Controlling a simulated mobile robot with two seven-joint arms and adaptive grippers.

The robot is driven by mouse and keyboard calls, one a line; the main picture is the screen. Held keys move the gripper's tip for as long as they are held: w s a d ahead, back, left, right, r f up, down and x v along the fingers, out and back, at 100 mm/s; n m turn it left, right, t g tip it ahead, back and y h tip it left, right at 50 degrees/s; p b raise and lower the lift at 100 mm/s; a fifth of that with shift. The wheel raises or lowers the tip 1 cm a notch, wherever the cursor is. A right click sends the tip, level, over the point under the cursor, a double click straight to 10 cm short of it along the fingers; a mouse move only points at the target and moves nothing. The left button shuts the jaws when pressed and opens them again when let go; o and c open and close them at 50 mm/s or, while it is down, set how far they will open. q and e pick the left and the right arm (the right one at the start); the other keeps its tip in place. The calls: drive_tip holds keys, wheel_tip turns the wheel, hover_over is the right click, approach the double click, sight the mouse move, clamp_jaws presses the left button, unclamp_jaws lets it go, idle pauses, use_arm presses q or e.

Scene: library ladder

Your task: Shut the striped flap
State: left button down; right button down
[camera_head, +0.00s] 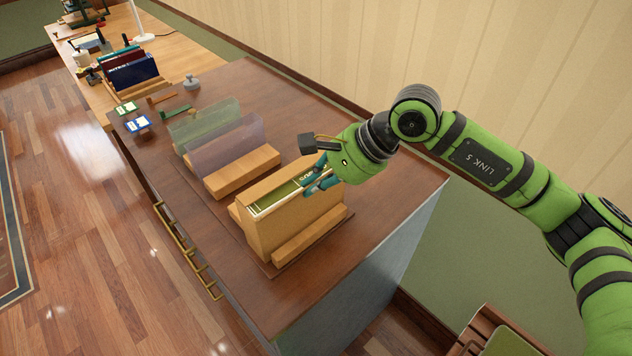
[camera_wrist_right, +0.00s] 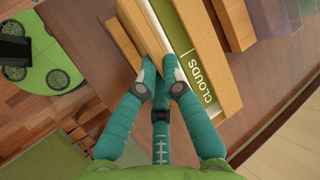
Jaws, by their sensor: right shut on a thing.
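I cannot make out any striped flap in either view. A tan box-like holder (camera_head: 300,222) stands at the near end of the dark wooden counter, with a green book (camera_head: 275,199) in it. In the right wrist view the green book (camera_wrist_right: 193,70) reads CLOUDS. My right gripper (camera_head: 318,178) is at the holder's upper far-right corner. In the wrist view its teal fingers (camera_wrist_right: 162,72) are closed on the edge of a tan board (camera_wrist_right: 152,32) beside the book. The fingers hide part of that edge. My left gripper is in neither view.
Behind the holder on the counter (camera_head: 255,100) stand a lavender see-through panel (camera_head: 225,150) and a green one (camera_head: 203,118), with a wooden block (camera_head: 242,172). A grey knobbed object (camera_head: 191,83) and small cards (camera_head: 138,124) lie farther off. A striped wall (camera_head: 400,45) runs behind.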

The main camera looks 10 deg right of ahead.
drive_tip(key=shift+w+a+r+m+g+h, duration=0.15)
drive_tip(key=shift+w+a+r+g+h, duration=0.1)
drive_tip(key=shift+g+h, duration=0.25)
drive_tip(key=shift+w+a+r+m+g+h, duration=0.1)
drive_tip(key=shift+w+a+m+g+h, duration=0.1)
drive_tip(key=shift+g+h, duration=0.3)
drive_tip(key=shift+w+a+r+m+g+h, duration=0.1)
drive_tip(key=shift+w+m+g+h, duration=0.1)
drive_tip(key=shift+g+h, duration=0.35)
drive_tip(key=shift+w+a+r+m+g+h, duration=0.15)
drive_tip(key=shift+w+g+h, duration=0.1)
drive_tip(key=shift+g, duration=0.6)
drive_tip(key=shift+f, duration=0.15)
drive_tip(key=c, duration=1.4)
unclamp_jaws()
drive_tip(key=shift+o, duration=0.2)
drive_tip(key=shift+d, duration=0.1)
drive_tip(key=v, duration=1.2)
